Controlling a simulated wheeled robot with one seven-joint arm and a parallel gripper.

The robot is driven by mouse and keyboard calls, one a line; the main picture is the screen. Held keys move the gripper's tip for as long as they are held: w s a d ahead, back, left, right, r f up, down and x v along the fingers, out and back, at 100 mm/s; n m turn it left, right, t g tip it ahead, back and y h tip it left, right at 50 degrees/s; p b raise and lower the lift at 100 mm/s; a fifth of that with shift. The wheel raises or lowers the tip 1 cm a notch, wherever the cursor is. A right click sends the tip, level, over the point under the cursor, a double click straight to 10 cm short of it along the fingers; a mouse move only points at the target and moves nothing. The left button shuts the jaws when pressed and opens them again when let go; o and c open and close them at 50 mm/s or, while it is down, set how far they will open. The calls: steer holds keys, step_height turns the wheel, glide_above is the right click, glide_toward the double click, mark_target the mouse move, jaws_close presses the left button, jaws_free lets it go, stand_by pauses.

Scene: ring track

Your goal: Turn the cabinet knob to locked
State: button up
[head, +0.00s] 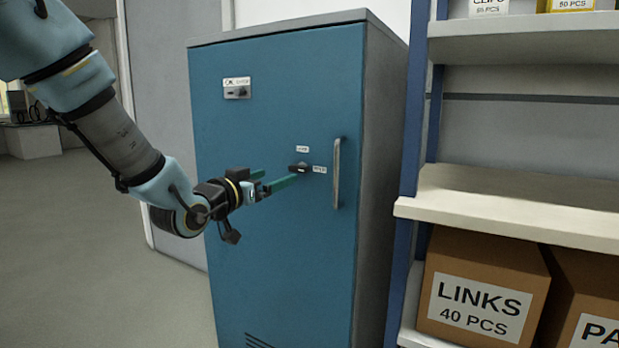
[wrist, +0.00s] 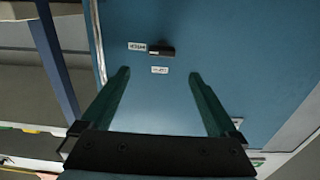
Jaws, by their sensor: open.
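The blue cabinet (head: 270,250) stands ahead with its door shut. Its dark knob (head: 299,168) is on the door, left of the grey handle; its bar lies level. One small white label (head: 302,149) sits above the knob and another (head: 319,170) to its right; their text is too small to read surely. My gripper (head: 281,176) is open and empty, its green fingers reaching toward the door just left of the knob. In the wrist view, the knob (wrist: 161,50) shows beyond the gap between my fingertips (wrist: 159,73), apart from both fingers.
The upright door handle (head: 337,172) is close right of the knob. A shelf rack (head: 520,205) with boxes (head: 485,290) stands at the right. Open floor (head: 90,250) lies at the left.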

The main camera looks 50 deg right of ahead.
mark_target(296, 168)
steer(key=x, duration=1)
steer(key=shift+w+p, duration=0.1)
steer(key=shift+p, duration=0.3)
steer(key=shift+c, duration=0.2)
steer(key=c, duration=1.3)
